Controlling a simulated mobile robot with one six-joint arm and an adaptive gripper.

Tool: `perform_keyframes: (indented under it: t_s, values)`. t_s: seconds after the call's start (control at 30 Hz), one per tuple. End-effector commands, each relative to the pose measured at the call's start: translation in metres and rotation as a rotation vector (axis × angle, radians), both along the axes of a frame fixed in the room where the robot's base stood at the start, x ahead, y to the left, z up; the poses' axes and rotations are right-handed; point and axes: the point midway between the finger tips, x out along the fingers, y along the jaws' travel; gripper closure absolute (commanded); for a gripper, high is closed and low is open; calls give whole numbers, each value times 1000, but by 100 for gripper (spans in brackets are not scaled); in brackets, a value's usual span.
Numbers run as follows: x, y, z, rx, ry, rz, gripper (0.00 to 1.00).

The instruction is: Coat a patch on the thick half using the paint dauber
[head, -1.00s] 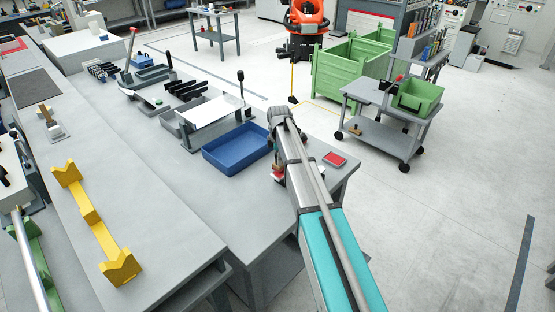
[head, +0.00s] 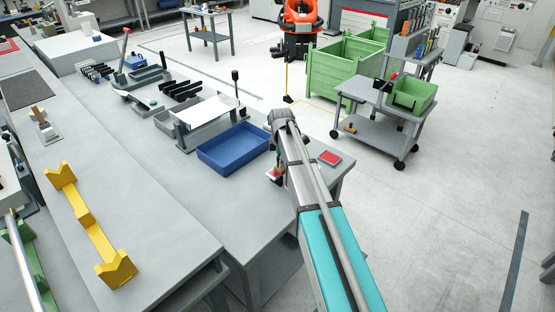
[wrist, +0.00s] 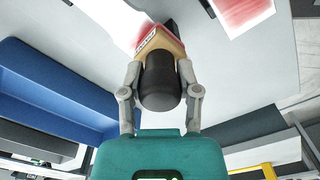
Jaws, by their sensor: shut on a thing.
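In the wrist view, my gripper (wrist: 160,78) is shut on the paint dauber (wrist: 160,88). The dauber has a black rounded handle held between both fingers and a tan wedge-shaped head pointing away from me. Beyond its head lies a white piece with a red area (wrist: 127,22), partly cut off by the frame edge; whether this is the thick half I cannot tell. Contact between the dauber's tip and it is unclear. In the head view the dauber (head: 279,170) is mostly hidden by my arm, low over the right end of the bench. A red pad (head: 330,158) lies to its right.
A blue tray (head: 233,150) stands left of the gripper, with a grey fixture under a white sheet (head: 207,114) behind it. A yellow V-ended holder (head: 88,222) lies at left. Bare bench top (head: 185,205) lies left of my arm. A cart with a green bin (head: 412,95) stands beyond.

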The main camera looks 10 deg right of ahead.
Motion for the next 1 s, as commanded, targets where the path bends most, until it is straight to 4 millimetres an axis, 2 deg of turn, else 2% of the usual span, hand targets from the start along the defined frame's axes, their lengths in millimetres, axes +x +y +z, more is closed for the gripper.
perform_keyframes:
  t_s: [0.2,1.0]
  values:
    - [-6,-5,0,0,0,0,100]
    - [-1,-1,-1,0,1,1,100]
